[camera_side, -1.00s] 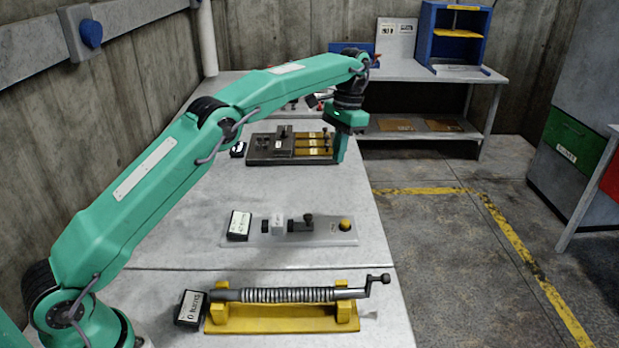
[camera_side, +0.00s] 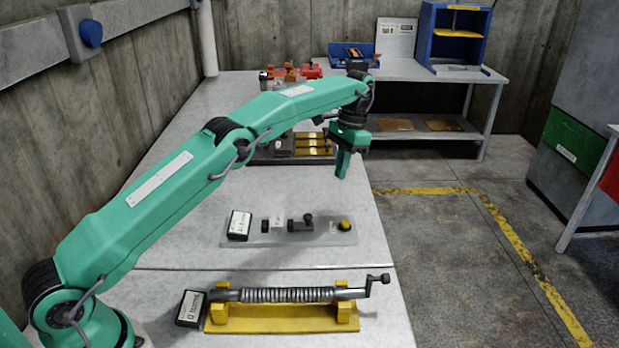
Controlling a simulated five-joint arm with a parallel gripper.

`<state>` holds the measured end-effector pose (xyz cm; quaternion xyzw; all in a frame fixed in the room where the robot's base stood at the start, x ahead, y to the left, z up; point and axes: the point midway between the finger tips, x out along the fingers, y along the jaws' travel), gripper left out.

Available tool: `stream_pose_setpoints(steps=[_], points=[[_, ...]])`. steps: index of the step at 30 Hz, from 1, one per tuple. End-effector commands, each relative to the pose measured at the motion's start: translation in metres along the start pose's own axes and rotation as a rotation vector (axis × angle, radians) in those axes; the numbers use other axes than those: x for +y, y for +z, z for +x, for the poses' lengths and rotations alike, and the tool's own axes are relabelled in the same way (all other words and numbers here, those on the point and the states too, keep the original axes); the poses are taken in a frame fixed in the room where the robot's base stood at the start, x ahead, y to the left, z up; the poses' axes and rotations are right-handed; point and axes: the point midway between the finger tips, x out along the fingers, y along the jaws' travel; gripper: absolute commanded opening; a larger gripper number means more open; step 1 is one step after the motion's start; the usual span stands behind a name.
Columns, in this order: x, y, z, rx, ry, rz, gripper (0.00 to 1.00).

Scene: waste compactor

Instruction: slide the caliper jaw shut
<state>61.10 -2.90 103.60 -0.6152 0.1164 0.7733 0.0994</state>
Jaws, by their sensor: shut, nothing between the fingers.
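The caliper-like fixture is a pale plate (camera_side: 260,238) lying on the bench. It carries a small dark fixed block (camera_side: 265,226), a light block (camera_side: 277,222) and a dark sliding jaw (camera_side: 301,224) with an upright knob. A gap seems to show between the light block and the sliding jaw, but it is small. A yellow knob (camera_side: 346,224) sits at the plate's right end. My gripper (camera_side: 342,175) is shut and empty, pointing down. It is in the air above and beyond the plate's right end, clear of the jaw.
A dark fixture with yellow strips (camera_side: 313,144) stands farther back, partly behind my arm. A spring-wrapped rod with a crank (camera_side: 285,294) rests on a yellow stand in front. A black labelled box (camera_side: 239,225) sits at the plate's left end. The bench between fixtures is clear.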

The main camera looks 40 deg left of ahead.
Motion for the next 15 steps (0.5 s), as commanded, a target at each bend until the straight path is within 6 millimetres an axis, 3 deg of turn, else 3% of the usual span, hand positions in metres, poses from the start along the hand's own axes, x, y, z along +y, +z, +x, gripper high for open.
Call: stream_pose_setpoints(steps=[15], points=[[-0.002,0.002,0.036,-0.001,0.001,0.000,0.00]])
